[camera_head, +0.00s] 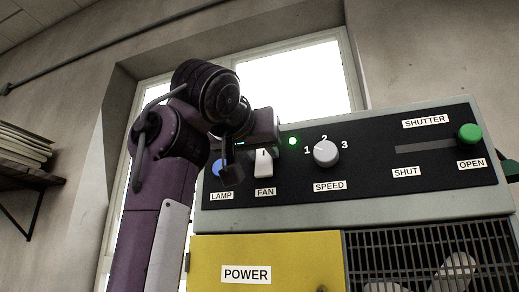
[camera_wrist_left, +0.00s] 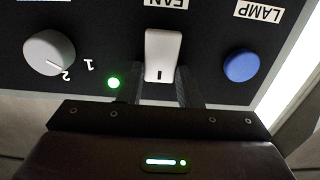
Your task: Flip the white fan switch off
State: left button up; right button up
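The white fan switch (camera_head: 263,163) sits on the black control panel above the FAN label. A short dark mark shows near its upper end. In the left wrist view, which is upside down, the switch (camera_wrist_left: 162,55) appears between the two dark fingers of my left gripper (camera_wrist_left: 162,88). The fingers stand apart, one to each side of it; I cannot tell whether they touch it. In the head view my left gripper (camera_head: 233,172) is at the panel, just left of the switch, partly covering the lamp button. My right gripper is not in view.
A blue lamp button (camera_wrist_left: 242,66) lies beside the switch. A lit green light (camera_head: 292,141) and a grey speed knob (camera_head: 326,153) are to its right. A green shutter handle (camera_head: 470,133) is at OPEN. A yellow POWER door (camera_head: 300,250) and a dark grille (camera_head: 430,245) are below.

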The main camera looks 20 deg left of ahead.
pick_arm(q)
jog(key=c, duration=0.4)
jog(key=f+t+b, duration=0.1)
jog(key=t+b, duration=0.1)
jog(key=b, duration=0.1)
jog(key=shift+s+f+b, duration=0.1)
jog(key=shift+f+b, duration=0.1)
jog(key=shift+b, duration=0.2)
jog(key=shift+c, duration=0.2)
jog(key=shift+t+b, duration=0.3)
jog(key=shift+b, duration=0.1)
jog(key=shift+r+t, duration=0.15)
jog(key=shift+t, duration=0.25)
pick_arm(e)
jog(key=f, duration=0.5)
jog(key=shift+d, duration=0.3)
pick_arm(q)
jog(key=o, duration=1)
jog(key=shift+s+r, duration=0.1)
jog(key=shift+s, duration=0.05)
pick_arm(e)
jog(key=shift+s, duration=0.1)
